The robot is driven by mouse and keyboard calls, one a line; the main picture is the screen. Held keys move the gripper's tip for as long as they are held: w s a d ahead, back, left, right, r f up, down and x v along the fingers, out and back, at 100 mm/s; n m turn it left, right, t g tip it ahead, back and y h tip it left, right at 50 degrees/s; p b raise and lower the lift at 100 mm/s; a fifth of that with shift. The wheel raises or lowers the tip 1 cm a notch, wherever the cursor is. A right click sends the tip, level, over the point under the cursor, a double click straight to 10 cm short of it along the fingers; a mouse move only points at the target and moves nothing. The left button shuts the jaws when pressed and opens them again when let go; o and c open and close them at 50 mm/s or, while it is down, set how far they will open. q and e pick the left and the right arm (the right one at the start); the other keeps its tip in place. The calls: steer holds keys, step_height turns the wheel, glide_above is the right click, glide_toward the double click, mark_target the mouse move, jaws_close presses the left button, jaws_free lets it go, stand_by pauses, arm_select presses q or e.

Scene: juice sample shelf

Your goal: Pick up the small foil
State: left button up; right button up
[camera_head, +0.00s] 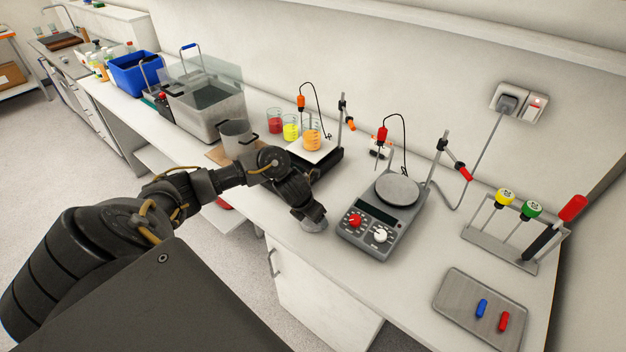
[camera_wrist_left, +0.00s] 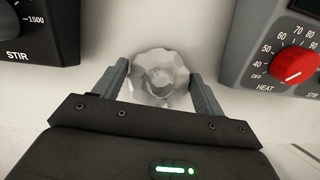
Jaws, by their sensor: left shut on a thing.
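The small foil (camera_wrist_left: 160,75) is a crumpled, faceted silvery piece between the two fingers of my left gripper (camera_wrist_left: 162,82) in the left wrist view. The fingers are shut on its two sides. My right gripper is not in view.
A hotplate stirrer (camera_head: 368,228) stands close to the right of the foil. Another stirrer (camera_head: 306,166) with beakers of coloured liquid is behind my left gripper. A metal pot (camera_head: 237,139) stands left. A tray (camera_head: 455,300) and a tool rack (camera_head: 490,246) are at the right.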

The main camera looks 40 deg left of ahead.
arm_select(q)
steer(key=shift+r, duration=0.5)
steer(key=s+a+r+b, duration=0.6)
steer(key=s+a+r, duration=0.4)
steer(key=r, duration=0.2)
steer(key=w+d+f+m+g+h+b, duration=0.1)
steer(key=d+m+g, duration=0.2)
steer(key=d+m, duration=0.9)
steer(key=w+d+f+m+g+h+b, duration=0.1)
steer(key=d+m+g, duration=0.3)
steer(key=d+m, duration=0.9)
steer(key=shift+w+d+h+b, duration=0.6)
steer(key=shift+w+d+h, duration=0.15)
steer(key=shift+d, duration=0.35)
